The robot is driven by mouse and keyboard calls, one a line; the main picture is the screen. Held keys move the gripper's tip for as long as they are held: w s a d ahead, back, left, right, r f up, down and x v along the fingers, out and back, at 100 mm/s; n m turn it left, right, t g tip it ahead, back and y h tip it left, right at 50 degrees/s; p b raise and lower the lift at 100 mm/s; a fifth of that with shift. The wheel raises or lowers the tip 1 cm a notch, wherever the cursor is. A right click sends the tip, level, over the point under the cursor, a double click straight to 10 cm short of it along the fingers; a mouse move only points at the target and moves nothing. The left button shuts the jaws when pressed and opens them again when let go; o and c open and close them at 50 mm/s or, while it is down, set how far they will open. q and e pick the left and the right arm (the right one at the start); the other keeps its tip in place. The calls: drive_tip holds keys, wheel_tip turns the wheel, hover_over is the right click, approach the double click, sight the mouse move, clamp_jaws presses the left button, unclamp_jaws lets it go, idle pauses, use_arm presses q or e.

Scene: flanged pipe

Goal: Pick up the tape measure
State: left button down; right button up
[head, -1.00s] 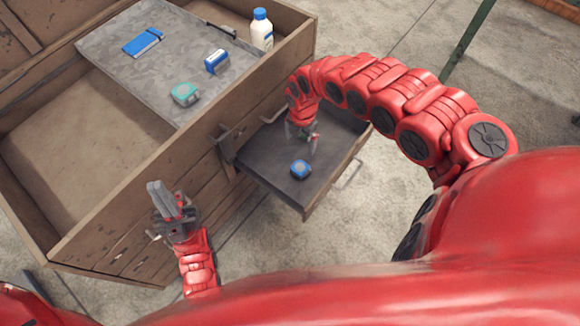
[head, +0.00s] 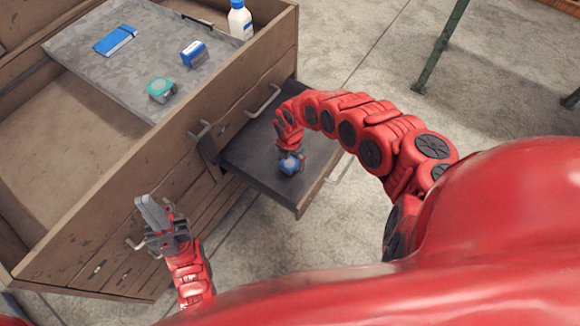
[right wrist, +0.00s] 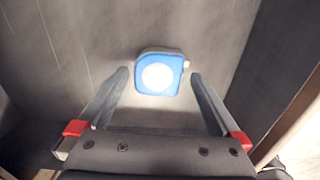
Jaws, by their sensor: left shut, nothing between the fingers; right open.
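A blue tape measure (head: 289,167) with a round pale face sits in the open dark drawer. My right gripper (head: 290,157) is directly over it, covering part of it in the head view. In the right wrist view the tape measure (right wrist: 160,73) lies centred between and just beyond the fingertips of my open right gripper (right wrist: 160,78), with a gap on each side. My left gripper (head: 150,212) is shut and empty, in front of the wooden chest, away from the drawer.
The drawer (head: 258,178) juts out from the wooden chest (head: 120,180). Concrete floor lies open at right.

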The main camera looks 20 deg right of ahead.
drive_tip(key=shift+f, duration=0.9)
drive_tip(key=shift+w, duration=0.1)
drive_tip(key=shift+c, duration=0.3)
drive_tip(key=c, duration=1.4)
